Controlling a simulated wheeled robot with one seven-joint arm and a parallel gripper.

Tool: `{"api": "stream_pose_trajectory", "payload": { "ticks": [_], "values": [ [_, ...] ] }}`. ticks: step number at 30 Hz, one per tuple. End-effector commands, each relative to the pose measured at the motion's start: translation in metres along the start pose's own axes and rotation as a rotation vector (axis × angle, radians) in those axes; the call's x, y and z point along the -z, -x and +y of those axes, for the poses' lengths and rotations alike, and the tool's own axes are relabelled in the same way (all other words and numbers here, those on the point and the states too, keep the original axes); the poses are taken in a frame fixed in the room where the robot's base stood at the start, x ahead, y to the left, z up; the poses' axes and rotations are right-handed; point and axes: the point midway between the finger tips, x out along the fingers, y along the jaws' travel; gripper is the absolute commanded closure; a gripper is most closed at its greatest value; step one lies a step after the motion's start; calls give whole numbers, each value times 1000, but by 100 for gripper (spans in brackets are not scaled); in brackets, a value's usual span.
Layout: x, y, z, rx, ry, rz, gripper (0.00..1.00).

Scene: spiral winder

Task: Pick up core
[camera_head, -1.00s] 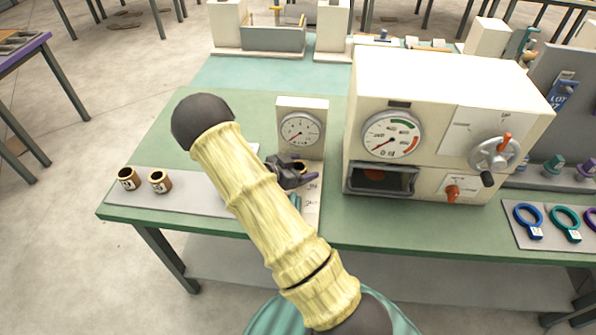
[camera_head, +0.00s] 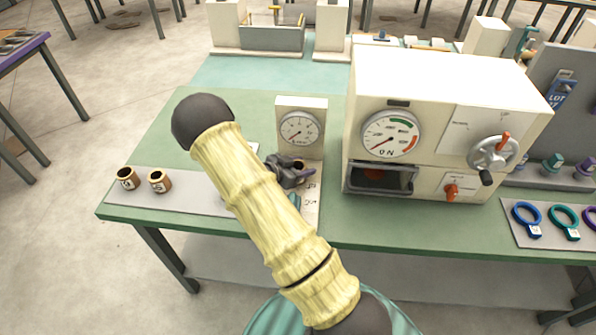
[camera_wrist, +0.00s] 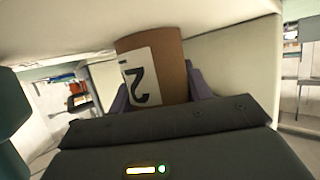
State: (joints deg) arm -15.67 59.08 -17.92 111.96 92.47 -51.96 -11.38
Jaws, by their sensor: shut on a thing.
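My gripper (camera_head: 303,173) is in front of the white dial gauge box (camera_head: 302,108), just past my arm in the head view. In the wrist view my gripper (camera_wrist: 157,98) has its purple fingers on both sides of a brown core (camera_wrist: 171,47) with a white label bearing a dark mark like a 2. The gripper is shut on this core. In the head view the held core is mostly hidden by the gripper.
A large cream machine (camera_head: 440,85) with a dial, an open slot and a crank wheel (camera_head: 494,154) stands right of the gauge box. Coloured rings (camera_head: 527,222) lie on a mat at the far right. Green table surface is clear at the left rear.

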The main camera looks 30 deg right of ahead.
Motion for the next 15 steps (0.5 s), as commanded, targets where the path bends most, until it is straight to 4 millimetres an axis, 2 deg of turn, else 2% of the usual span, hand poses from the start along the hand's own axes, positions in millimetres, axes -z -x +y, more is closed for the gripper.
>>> {"api": "stream_pose_trajectory", "payload": {
  "ticks": [10,15],
  "values": [
    [6,6,3,0,-3,1,74],
    [30,16,2,1,-4,0,74]
  ]
}}
